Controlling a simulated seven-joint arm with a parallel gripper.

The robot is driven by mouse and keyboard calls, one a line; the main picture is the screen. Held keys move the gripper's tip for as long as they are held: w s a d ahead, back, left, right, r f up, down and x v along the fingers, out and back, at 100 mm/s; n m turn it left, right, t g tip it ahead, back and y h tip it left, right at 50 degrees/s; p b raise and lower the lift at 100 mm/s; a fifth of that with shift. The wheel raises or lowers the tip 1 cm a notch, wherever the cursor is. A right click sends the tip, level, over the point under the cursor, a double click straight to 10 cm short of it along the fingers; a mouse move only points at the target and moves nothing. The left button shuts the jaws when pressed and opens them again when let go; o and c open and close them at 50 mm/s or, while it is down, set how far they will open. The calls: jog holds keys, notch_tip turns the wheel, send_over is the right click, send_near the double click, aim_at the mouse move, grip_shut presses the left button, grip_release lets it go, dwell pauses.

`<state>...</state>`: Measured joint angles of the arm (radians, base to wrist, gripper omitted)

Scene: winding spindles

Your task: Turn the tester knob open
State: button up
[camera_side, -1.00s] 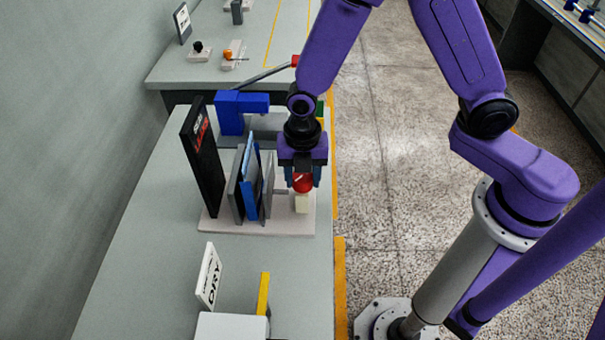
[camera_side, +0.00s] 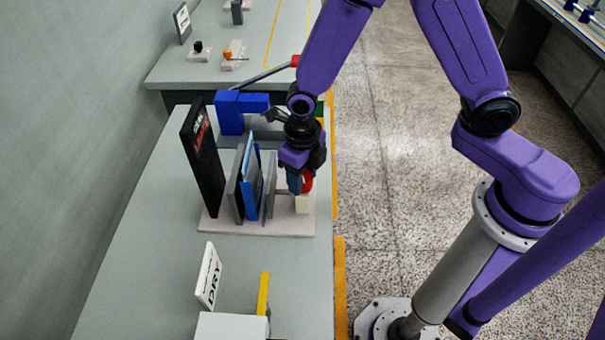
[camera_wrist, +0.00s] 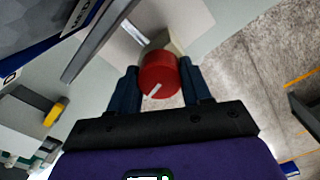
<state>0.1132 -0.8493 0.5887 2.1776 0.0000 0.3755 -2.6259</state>
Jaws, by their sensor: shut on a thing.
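The red tester knob (camera_wrist: 160,72) with a white pointer mark sits between my gripper's two fingers in the wrist view. In the side view the knob (camera_side: 307,181) is partly hidden behind my gripper (camera_side: 300,180). It sits on top of a cream block (camera_side: 302,204) at the right end of the tester's pale base (camera_side: 260,226). My gripper (camera_wrist: 160,85) points down and is shut on the knob. The white mark points to the lower left in the wrist view.
Upright grey and blue plates (camera_side: 251,185) stand close left of my gripper, with a tall black panel (camera_side: 203,160) beyond. A blue block device (camera_side: 238,112) is behind. A DRY sign (camera_side: 209,276) and a yellow bar (camera_side: 263,293) stand in front. The bench between is clear.

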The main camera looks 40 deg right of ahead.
jog(key=shift+n, duration=2.1)
jog(key=o, duration=1.1)
jog(key=shift+c, duration=0.2)
notch_tip(320, 180, up, 18)
jog(key=shift+f, duration=0.25)
